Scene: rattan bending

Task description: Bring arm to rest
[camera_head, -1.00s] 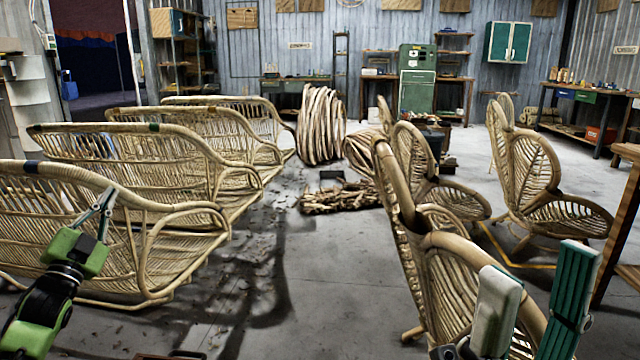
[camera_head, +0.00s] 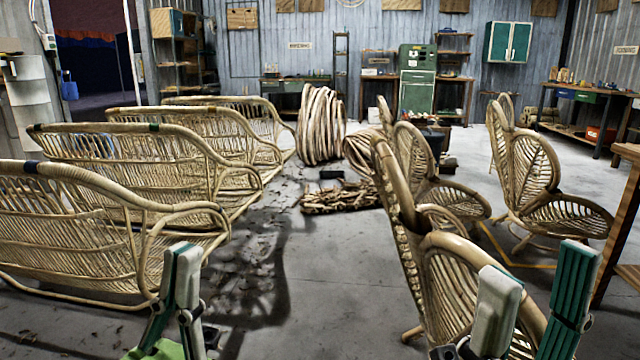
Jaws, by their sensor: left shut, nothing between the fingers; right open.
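My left gripper (camera_head: 184,275) is at the lower left, in front of the near rattan bench. Its fingers are close together with nothing between them. My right gripper (camera_head: 535,295) is at the lower right, in front of the near rattan chair. Its two fingers stand apart and nothing is between them. The bottom of both grippers is cut off by the picture's lower edge.
Several rattan benches (camera_head: 95,205) stand in a row on the left. Several rattan chairs (camera_head: 465,275) stand on the right. A pile of sticks (camera_head: 338,198) and a large rattan coil (camera_head: 320,125) lie beyond the bare floor aisle (camera_head: 310,290). A wooden table edge (camera_head: 622,215) is at right.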

